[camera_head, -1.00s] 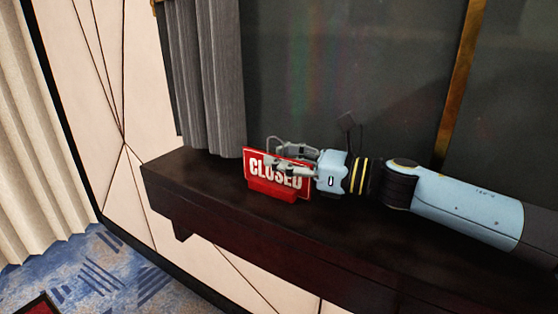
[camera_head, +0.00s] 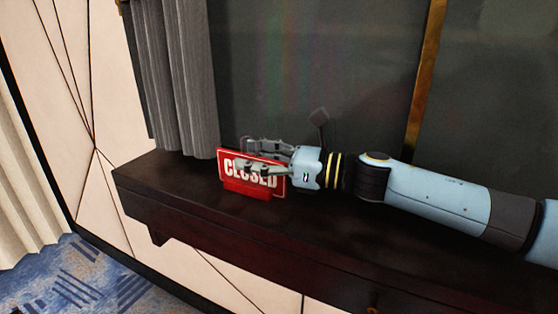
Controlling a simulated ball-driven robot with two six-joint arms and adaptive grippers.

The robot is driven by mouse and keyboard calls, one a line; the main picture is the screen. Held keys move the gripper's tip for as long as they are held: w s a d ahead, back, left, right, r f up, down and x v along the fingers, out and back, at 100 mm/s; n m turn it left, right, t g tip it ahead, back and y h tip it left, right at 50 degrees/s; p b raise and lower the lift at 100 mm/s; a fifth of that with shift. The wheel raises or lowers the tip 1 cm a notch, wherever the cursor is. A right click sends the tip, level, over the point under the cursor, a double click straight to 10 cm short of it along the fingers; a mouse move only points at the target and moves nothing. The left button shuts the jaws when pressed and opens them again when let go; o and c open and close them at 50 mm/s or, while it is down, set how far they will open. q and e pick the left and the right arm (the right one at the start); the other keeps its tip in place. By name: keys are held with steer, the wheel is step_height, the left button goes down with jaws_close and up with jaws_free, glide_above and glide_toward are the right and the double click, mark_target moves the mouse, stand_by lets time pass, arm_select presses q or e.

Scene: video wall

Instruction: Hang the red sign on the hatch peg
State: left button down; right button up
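The red sign (camera_head: 271,182) reads CLOSED in white. It stands upright, leaning slightly, in a small red holder (camera_head: 246,191) on the dark ledge. My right gripper (camera_head: 255,157) reaches in from the right around the sign. One finger lies across its front, over the lettering, and the other shows behind its top edge. The fingers look apart, with the sign between them; whether they touch it is unclear. No hatch peg can be made out for certain; a small brassy thing (camera_head: 372,310) shows at the bottom edge. My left gripper is out of view.
The dark ledge (camera_head: 165,190) runs below a dark panel wall (camera_head: 300,60) with a brass strip (camera_head: 424,80). A grey curtain (camera_head: 180,80) hangs left of the sign. Pale panels and blue patterned carpet (camera_head: 95,275) lie below left. The ledge is bare left of the sign.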

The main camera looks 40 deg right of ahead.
mark_target(252, 159)
steer(key=v, duration=0.4)
steer(key=shift+s+d, duration=0.2)
steer(key=shift+s, duration=0.05)
steer(key=p+v, duration=0.3)
steer(key=v, duration=0.3)
steer(key=shift+s+d+p, duration=0.15)
steer(key=shift+s+p, duration=0.15)
steer(key=shift+p, duration=0.05)
steer(key=shift+s+d, duration=0.15)
steer(key=shift+s, duration=0.1)
